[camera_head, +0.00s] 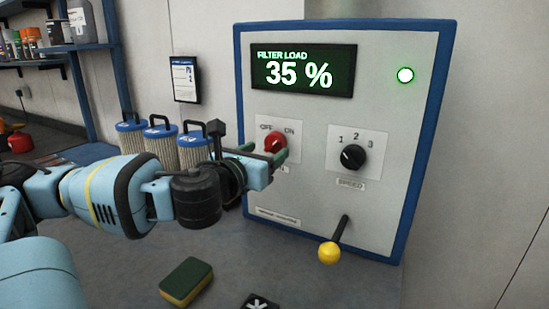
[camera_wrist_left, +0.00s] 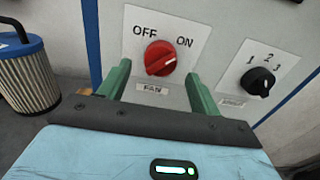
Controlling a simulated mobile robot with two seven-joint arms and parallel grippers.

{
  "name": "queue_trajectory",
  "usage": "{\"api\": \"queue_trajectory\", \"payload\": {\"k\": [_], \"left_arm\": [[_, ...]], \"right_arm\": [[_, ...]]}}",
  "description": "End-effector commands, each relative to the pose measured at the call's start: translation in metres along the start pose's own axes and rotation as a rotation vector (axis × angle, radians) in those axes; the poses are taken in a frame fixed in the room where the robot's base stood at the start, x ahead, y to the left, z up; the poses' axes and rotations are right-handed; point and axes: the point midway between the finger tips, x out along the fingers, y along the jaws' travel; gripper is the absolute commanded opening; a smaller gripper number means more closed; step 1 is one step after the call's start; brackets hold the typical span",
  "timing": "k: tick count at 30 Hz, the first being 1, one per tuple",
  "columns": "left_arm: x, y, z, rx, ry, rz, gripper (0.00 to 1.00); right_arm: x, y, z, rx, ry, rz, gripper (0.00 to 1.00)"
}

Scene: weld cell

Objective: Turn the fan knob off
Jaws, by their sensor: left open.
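The red fan knob (camera_head: 275,143) sits on a white plate marked OFF and ON, at the left of the control panel. In the left wrist view the knob (camera_wrist_left: 160,58) shows a pale pointer line slanting up to the right, toward the ON side. My left gripper (camera_head: 265,157) is open in front of the panel. Its green fingers (camera_wrist_left: 158,76) stand to either side of the knob in the wrist view, with nothing held between them. I cannot tell whether they touch the knob. My right gripper is not in view.
A black speed knob (camera_head: 353,157) is to the right of the fan knob. A lever with a yellow ball (camera_head: 329,253) sticks out below. The display (camera_head: 303,71) reads FILTER LOAD 35 %, beside a lit green lamp (camera_head: 405,75). Filter canisters (camera_head: 160,142) and a sponge (camera_head: 186,282) are nearby.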

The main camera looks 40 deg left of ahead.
Motion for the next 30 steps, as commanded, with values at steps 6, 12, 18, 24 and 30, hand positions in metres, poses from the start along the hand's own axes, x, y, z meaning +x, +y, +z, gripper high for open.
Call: {"api": "queue_trajectory", "payload": {"k": [6,12,18,24,30], "left_arm": [[0.019,0.002,-0.003,0.004,0.002,0.005,0.64],[0.028,0.001,0.000,0.001,-0.001,0.003,0.64],[0.029,0.000,0.001,-0.002,-0.002,0.001,0.64],[0.029,0.000,0.002,-0.002,-0.002,0.001,0.57],[0.029,0.000,0.001,-0.002,-0.002,0.001,0.31]], "right_arm": [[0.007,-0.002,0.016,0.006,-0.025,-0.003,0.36],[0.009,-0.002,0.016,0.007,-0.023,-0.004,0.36],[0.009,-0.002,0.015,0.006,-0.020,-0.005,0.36],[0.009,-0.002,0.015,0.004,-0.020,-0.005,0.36],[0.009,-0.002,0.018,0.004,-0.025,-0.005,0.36]]}}
